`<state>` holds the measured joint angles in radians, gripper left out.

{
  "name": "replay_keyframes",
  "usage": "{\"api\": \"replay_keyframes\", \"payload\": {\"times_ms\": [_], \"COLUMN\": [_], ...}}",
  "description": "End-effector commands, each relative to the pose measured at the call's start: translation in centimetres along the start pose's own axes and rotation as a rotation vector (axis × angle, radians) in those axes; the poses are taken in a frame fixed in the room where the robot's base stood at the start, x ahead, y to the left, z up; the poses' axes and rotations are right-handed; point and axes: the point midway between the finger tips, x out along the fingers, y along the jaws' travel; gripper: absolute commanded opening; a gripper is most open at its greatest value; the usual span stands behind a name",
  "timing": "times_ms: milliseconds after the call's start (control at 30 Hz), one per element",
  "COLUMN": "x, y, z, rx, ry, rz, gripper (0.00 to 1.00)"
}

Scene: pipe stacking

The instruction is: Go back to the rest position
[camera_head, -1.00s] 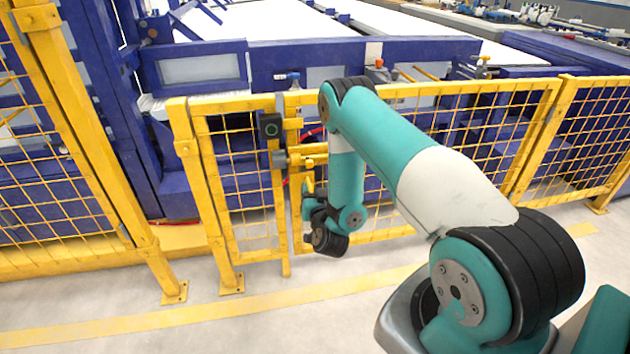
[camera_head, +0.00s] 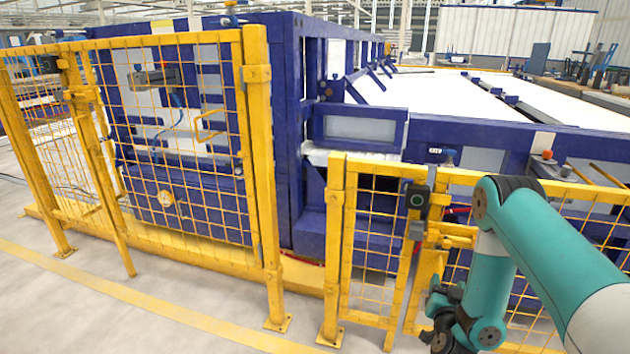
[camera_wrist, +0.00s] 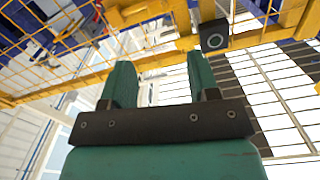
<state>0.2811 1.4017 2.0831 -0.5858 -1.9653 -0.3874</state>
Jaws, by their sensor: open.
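My gripper (camera_wrist: 160,62) shows in the wrist view with two teal fingers set apart on a dark bracket. It is open, with nothing between the fingers. Beyond it are yellow fence bars and a dark box with a round ring (camera_wrist: 213,36). In the head view my teal arm is at the lower right. Its bent wrist hangs in front of the yellow gate, below and right of the dark box (camera_head: 417,198). I cannot make out the fingers in that view.
Yellow mesh fencing (camera_head: 258,180) runs across the scene, with a narrow gate panel (camera_head: 340,240) close to my arm. Blue machinery (camera_head: 360,130) stands behind it. Grey floor (camera_head: 110,330) with a yellow stripe lies clear at the lower left.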

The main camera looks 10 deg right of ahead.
Motion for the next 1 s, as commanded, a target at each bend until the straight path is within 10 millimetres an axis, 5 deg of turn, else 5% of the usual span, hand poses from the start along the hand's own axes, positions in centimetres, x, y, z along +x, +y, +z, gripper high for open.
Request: {"api": "replay_keyframes", "payload": {"times_ms": [133, 267, 400, 567, 733, 1000], "x": [1.5, 1.5, -1.9, -9.4, -19.3, -30.9], "y": [-4.4, -11.7, -19.0, -24.3, -25.2, -20.5], "z": [-2.3, -5.9, -10.2, -15.0, -19.7, -24.3], "rx": [0.033, 0.061, 0.043, -0.043, -0.207, -0.480], "ry": [-0.079, -0.245, -0.465, -0.721, -0.986, -1.279], "rz": [-0.123, -0.332, -0.565, -0.790, -0.962, -1.054], "gripper": [0.55, 0.55, 0.55, 0.55, 0.55, 0.55]}}
